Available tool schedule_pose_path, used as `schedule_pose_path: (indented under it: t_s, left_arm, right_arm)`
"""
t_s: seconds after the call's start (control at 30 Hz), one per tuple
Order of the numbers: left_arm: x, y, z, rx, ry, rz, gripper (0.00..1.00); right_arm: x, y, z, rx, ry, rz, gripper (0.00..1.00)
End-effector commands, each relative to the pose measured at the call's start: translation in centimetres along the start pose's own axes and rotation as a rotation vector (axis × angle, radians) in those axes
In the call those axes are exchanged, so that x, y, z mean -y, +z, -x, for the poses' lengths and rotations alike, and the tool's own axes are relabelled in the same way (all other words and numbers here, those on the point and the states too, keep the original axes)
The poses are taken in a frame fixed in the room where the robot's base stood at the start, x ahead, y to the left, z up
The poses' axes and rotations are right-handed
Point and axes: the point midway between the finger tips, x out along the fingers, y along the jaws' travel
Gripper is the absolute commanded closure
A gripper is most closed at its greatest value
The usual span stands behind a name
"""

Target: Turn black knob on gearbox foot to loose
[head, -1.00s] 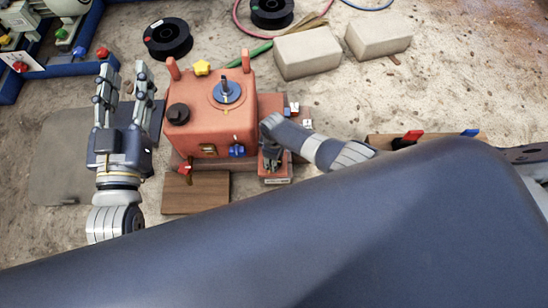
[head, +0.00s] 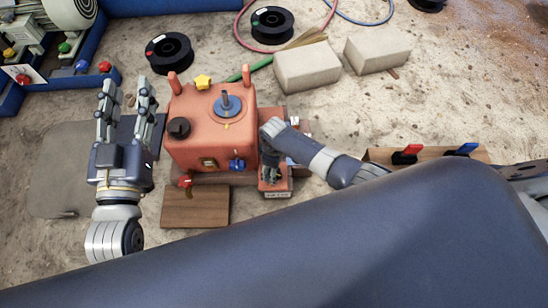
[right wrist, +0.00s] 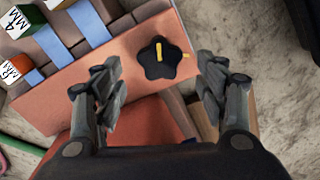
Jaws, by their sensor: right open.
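The black star-shaped knob (right wrist: 163,58) sits on the orange foot (right wrist: 75,100) in the right wrist view. A yellow bar on its top points up in the picture, and a yellow mark lies just right of it. My right gripper (right wrist: 160,68) is open, with one finger on each side of the knob and visible gaps between. In the head view my right gripper (head: 270,172) points down over the foot beside the orange gearbox (head: 205,155) and hides the knob. My left gripper (head: 125,105) is open and empty, left of the gearbox.
The gearbox carries another black knob (head: 178,128), a yellow knob (head: 203,82) and a blue knob (head: 237,165). A red knob (head: 185,182) is at its lower front. A wooden board (head: 195,207) lies in front. Pale blocks (head: 308,66) and black spools (head: 169,53) lie behind.

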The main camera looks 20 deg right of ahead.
Motion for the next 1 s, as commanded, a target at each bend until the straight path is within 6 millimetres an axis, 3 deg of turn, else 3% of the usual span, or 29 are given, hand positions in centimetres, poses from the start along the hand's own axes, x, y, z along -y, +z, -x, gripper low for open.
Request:
schedule_pose_path:
  t_s: [0.3, 0.5, 1.0]
  left_arm:
    - [0.0, 0.0, 0.0, -0.001, -0.001, 0.0, 0.6]
    - [0.0, 0.0, 0.0, -0.001, -0.001, 0.0, 0.6]
    - [0.0, 0.0, 0.0, -0.001, -0.001, 0.0, 0.6]
  right_arm:
    - [0.0, 0.1, 4.8, -0.002, 0.001, 0.002, 0.34]
    - [0.1, 0.0, 6.9, 0.0, -0.001, 0.001, 0.34]
    - [0.1, 0.1, 7.5, 0.001, -0.001, 0.001, 0.34]
